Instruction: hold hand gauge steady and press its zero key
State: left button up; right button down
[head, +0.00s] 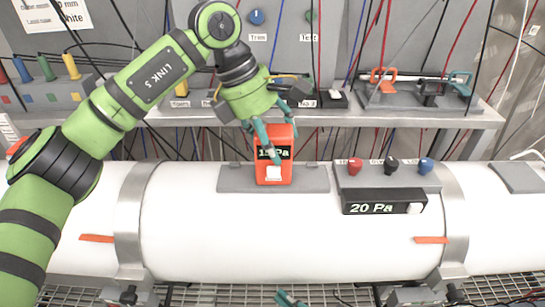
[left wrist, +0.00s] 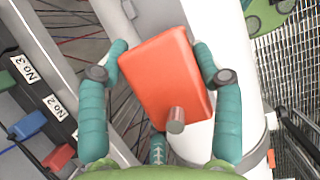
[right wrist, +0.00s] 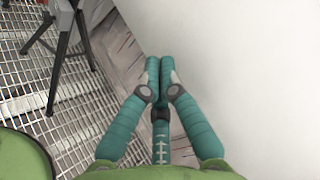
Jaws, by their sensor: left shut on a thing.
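The orange hand gauge (head: 287,143) stands upright on a grey plate (head: 232,180) on top of the white pipe. Its dark display reads in Pa, with the digits partly covered by a finger, and its white zero key (head: 273,173) is low on the front. My left gripper (head: 266,140) is shut on the gauge from above. In the left wrist view the gauge's orange body (left wrist: 160,75) sits between the two teal fingers (left wrist: 160,65). My right gripper (head: 290,299) shows only its tips at the bottom of the head view. Its fingertips (right wrist: 159,65) are together and empty beside a white surface.
A black box (head: 383,208) reading 20 Pa, with a white button, is right of the gauge, below red, black and blue knobs (head: 391,166). Steel straps (head: 455,220) circle the white pipe (head: 280,235). A grey shelf (head: 450,116) with tools and hanging cables is behind.

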aim_at(274, 172)
pick_arm(q)
jog(key=shift+f, duration=0.25)
pick_arm(e)
notch_tip(274, 172, up, 22)
jog(key=a+n+t+y, duration=0.2)
jog(key=n+t+y, duration=0.1)
jog(key=t, duration=0.5)
jog(key=shift+n, duration=0.3)
jog(key=shift+w+a+r, duration=0.1)
jog(key=shift+w, duration=2.3)
jog(key=shift+w+a+r, duration=0.1)
jog(key=shift+w, duration=2.3)
jog(key=shift+f, duration=0.1)
